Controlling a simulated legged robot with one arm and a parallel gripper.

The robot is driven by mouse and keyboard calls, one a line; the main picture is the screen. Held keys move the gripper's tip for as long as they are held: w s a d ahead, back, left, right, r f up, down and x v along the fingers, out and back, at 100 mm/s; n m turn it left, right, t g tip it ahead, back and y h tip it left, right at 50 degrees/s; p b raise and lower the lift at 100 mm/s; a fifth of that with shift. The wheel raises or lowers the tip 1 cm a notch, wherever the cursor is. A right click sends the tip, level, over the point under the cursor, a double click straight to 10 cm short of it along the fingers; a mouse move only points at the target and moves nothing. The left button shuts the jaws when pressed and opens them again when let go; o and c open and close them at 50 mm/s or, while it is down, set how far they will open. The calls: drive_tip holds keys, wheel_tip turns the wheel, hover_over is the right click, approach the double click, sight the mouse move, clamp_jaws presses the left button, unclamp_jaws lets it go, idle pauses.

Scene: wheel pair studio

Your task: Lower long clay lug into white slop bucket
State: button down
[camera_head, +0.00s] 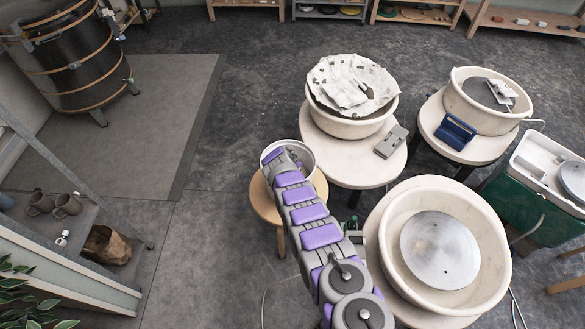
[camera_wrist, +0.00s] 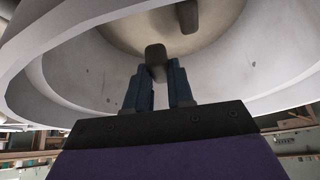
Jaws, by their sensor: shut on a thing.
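The white slop bucket (camera_head: 309,157) stands on a small round wooden stool in the head view, under the end of my arm. In the wrist view the bucket's pale inner wall (camera_wrist: 240,88) curves around my gripper (camera_wrist: 160,78). My gripper is shut on a dark brown clay lug (camera_wrist: 155,55), whose end sticks out between the blue fingers. A second brown piece (camera_wrist: 183,15) shows against the tan bucket bottom, apart from the held lug. My arm hides the gripper and the held lug in the head view.
A wooden stool (camera_head: 262,203) carries the bucket. Right of it are a white round table (camera_head: 345,172) with a clay-splashed wheel basin (camera_head: 352,127), and a second wheel basin (camera_head: 395,230) nearer. Open dark floor (camera_head: 215,215) lies to the left.

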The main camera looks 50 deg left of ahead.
drive_tip(key=shift+f, duration=0.3)
idle(0.4)
drive_tip(key=c, duration=0.9)
unclamp_jaws()
drive_tip(key=shift+r, duration=0.15)
drive_tip(key=p+v, duration=0.3)
drive_tip(key=shift+r, duration=0.15)
drive_tip(key=p+v, duration=0.3)
drive_tip(key=v, duration=1)
drive_tip(key=shift+s+r, duration=0.2)
drive_tip(key=shift+r, duration=0.15)
